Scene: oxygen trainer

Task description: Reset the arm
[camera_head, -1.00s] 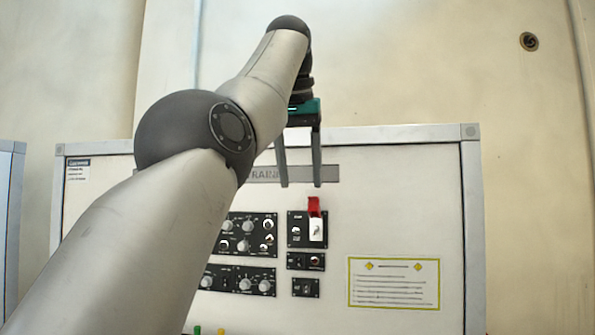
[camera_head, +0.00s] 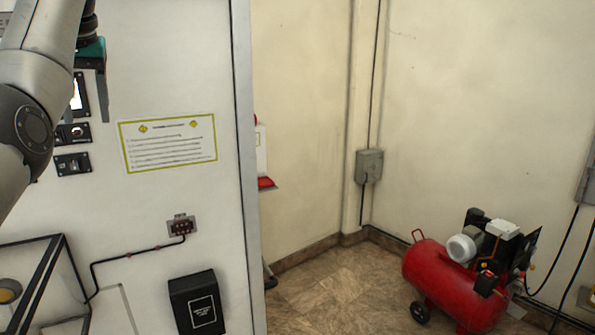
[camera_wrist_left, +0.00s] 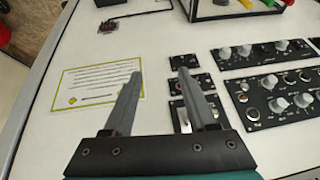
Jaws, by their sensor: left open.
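My left arm comes in at the upper left of the head view. Its gripper (camera_head: 100,98) hangs fingers down in front of the white trainer panel (camera_head: 170,60). In the left wrist view the two grey fingers (camera_wrist_left: 160,76) are spread apart with nothing between them. Small black switch modules (camera_head: 72,163) sit below the gripper, and the upper one is partly hidden by my arm. The wrist view shows these switch modules (camera_wrist_left: 184,61) near the right finger, which covers part of them. My right gripper is in neither view.
A green-bordered label (camera_head: 168,143) is on the panel. Knob modules (camera_wrist_left: 262,50) lie right in the wrist view. A black box (camera_head: 197,303) and a clear case (camera_head: 62,262) are low on the panel. A red compressor (camera_head: 450,285) stands on the floor, with open floor before it.

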